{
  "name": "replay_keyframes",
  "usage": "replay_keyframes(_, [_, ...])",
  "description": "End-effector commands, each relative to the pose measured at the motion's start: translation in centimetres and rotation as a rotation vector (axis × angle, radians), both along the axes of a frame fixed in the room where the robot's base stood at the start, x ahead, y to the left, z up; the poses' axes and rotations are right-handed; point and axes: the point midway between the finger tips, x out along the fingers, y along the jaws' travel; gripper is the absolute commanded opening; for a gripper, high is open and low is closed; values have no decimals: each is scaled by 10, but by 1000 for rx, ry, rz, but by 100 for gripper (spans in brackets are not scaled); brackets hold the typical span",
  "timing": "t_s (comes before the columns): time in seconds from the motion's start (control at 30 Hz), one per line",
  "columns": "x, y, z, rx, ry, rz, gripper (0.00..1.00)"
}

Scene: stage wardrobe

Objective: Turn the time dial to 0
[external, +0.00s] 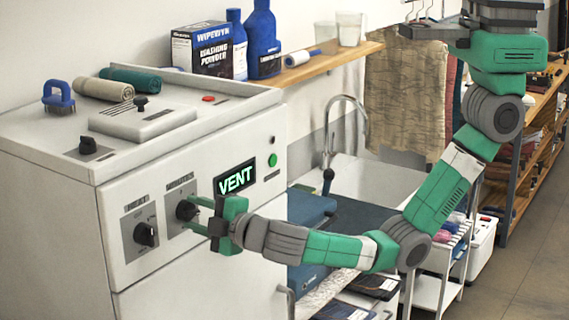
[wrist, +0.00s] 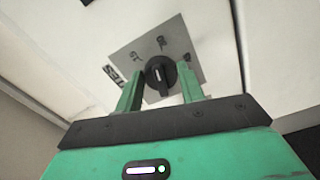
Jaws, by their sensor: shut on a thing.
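The time dial (external: 186,210) is a black round knob on a grey plate on the front of a white machine. In the wrist view the dial (wrist: 160,72) has a white pointer line, close to upright in the picture. Its plate carries small marks and letters that read partly "TES"; I cannot read them all. My gripper (external: 194,213) has its two green fingers on either side of the dial and is shut on it. In the wrist view the fingertips (wrist: 161,88) flank the knob. The mark the pointer meets is unclear.
A second black dial (external: 146,234) sits on its own plate to the left. A lit display (external: 237,178) reads "VENT", with a green button (external: 272,160) to its right. A sink (external: 355,185) and a blue case (external: 308,210) stand right of the machine.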

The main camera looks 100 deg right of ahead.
Motion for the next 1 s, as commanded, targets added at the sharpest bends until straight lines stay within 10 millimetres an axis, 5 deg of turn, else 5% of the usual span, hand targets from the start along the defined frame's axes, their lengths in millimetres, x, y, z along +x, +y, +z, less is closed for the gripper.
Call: replay_keyframes(1.0, [1, 1, 5, -647, 709, 0, 16])
